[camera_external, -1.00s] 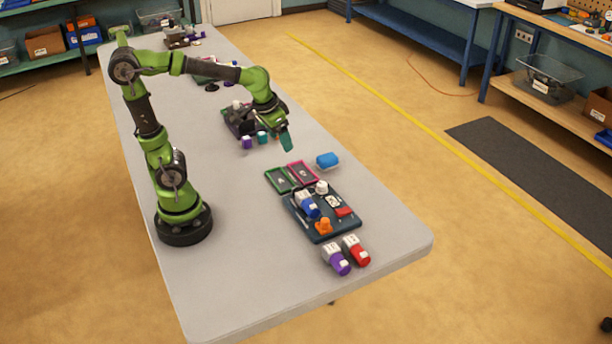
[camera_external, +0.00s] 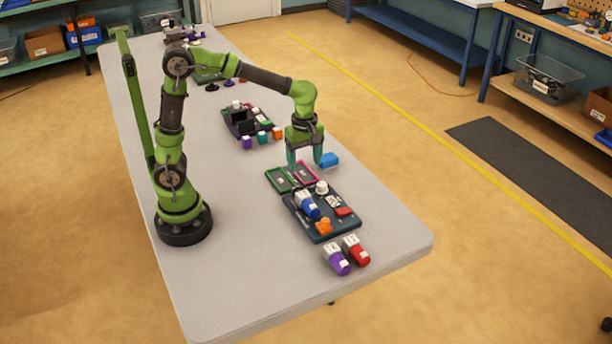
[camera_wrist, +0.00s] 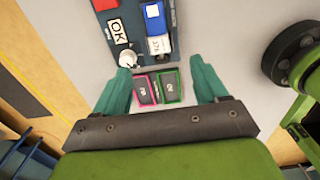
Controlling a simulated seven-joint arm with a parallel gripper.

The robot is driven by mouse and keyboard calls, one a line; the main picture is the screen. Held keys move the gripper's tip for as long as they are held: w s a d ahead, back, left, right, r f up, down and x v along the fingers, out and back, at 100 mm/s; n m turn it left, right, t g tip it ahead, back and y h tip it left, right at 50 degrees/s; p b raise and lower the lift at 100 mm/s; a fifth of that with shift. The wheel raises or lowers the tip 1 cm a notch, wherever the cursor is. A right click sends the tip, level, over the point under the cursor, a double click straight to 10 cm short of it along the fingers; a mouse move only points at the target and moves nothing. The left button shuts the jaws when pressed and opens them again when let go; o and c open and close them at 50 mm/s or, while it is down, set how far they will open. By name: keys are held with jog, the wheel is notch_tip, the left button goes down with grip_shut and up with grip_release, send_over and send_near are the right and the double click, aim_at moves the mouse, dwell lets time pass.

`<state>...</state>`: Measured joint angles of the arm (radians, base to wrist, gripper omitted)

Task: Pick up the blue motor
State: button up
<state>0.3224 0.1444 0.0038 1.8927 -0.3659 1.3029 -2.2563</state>
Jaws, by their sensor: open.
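The blue motor (camera_external: 312,211), a blue cylinder with a white end, lies on the dark blue board (camera_external: 296,222). In the wrist view the blue motor (camera_wrist: 154,22) is at the top centre, beyond the fingertips. My gripper (camera_external: 305,160) points down above the far side of the green and pink frames, apart from the motor. Its teal fingers are spread and empty. In the wrist view my gripper (camera_wrist: 160,70) shows both fingers, with the two frames between them.
On the board are a white knob (camera_external: 321,187), a red block (camera_external: 344,212) and an orange part (camera_external: 323,227). Purple (camera_external: 341,266) and red (camera_external: 360,256) motors lie in front. The table's near left is clear.

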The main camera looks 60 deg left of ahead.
send_over(306, 197)
jog(key=f, duration=0.6)
jog(key=shift+s+f, duration=0.25)
jog(key=shift+f, duration=0.1)
jog(key=shift+w+f, duration=0.2)
jog(key=shift+f, duration=2.85)
jog(key=c, duration=1.3)
jog(key=shift+r, duration=0.15)
